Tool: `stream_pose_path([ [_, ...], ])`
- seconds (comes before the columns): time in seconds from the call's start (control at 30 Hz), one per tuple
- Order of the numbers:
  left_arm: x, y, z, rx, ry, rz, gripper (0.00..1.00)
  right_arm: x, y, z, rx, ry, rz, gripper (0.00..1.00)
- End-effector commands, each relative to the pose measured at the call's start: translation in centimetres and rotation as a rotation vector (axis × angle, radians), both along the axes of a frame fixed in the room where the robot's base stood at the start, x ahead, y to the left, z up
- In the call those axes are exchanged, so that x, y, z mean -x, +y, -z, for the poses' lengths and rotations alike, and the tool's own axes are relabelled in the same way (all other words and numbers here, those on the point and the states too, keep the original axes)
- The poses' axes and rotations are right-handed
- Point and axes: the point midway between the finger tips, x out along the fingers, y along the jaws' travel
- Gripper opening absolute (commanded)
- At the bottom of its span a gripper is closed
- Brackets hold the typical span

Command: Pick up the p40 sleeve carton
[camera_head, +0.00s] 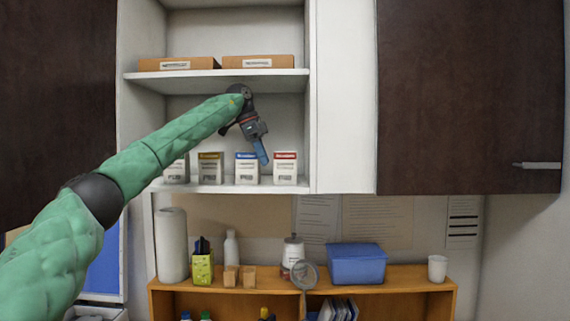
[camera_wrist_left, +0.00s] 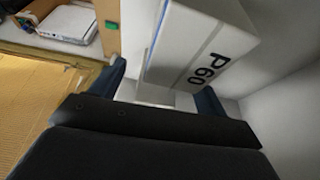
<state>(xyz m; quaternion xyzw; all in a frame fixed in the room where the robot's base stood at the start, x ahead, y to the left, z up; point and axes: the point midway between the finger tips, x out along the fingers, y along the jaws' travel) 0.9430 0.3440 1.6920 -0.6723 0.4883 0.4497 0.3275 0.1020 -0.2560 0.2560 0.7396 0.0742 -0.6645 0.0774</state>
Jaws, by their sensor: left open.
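Several small white cartons stand in a row on the lower shelf in the head view: one with a blue top band (camera_head: 247,170), one with a red band (camera_head: 285,170), one with a brownish band (camera_head: 210,170), and one partly behind my left arm (camera_head: 177,172). Their small print is unreadable there, so I cannot tell which is the P40 carton. My left gripper (camera_head: 263,158) is open in front of the shelf, by the blue-banded and red-banded cartons. In the left wrist view a white carton marked P60 (camera_wrist_left: 200,50) with a blue edge lies beyond and between the open fingers.
The cabinet shelf (camera_head: 220,188) has side walls and an upper shelf (camera_head: 215,78) close above, holding two flat brown boxes (camera_head: 258,62). Below, a wooden shelf unit (camera_head: 400,279) holds a paper roll (camera_head: 171,245), a blue bin (camera_head: 356,266) and a white cup (camera_head: 437,269).

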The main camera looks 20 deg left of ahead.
Motion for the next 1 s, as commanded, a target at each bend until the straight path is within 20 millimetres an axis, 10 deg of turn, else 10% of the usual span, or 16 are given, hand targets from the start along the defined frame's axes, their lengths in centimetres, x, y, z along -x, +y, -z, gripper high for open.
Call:
stream_pose_path([
  [0.63,-1.9,-5.7,-0.3,0.0,0.002,0.001,0.75,2.3,-0.3,-2.9,0.001,0.014,0.0,0.71],
  [1.0,-2.2,-6.6,2.9,0.002,0.0,-0.002,0.75,2.3,-0.2,-3.6,0.001,0.013,0.001,0.71],
])
